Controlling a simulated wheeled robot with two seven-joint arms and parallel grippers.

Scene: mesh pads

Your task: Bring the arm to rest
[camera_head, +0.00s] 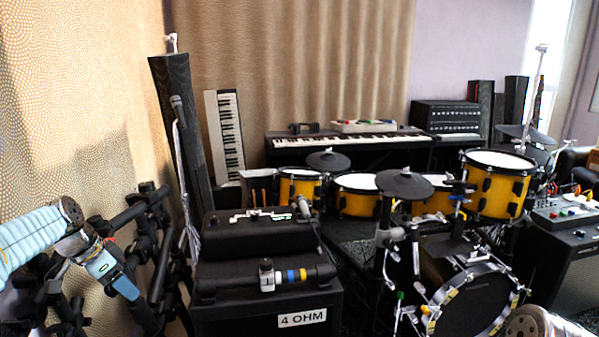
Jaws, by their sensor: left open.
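My left arm (30,238), in a light blue sleeve, comes in from the left edge. It bends at a dark round joint and ends in the left gripper (127,287), which points down and to the right. The gripper is open, and nothing shows between its fingers. It is in front of a tangle of black stands and left of the black amplifier (259,307) marked "4 OHM". The right gripper is not in view; a pale rounded part at the bottom right edge looks like part of my right arm.
A black box and a bar with coloured bands (267,277) lie on the amplifier. A yellow drum kit (497,187) with black pads stands to the right. Keyboards (350,143) are at the back. Black stands (150,245) crowd the left gripper; a patterned wall is behind.

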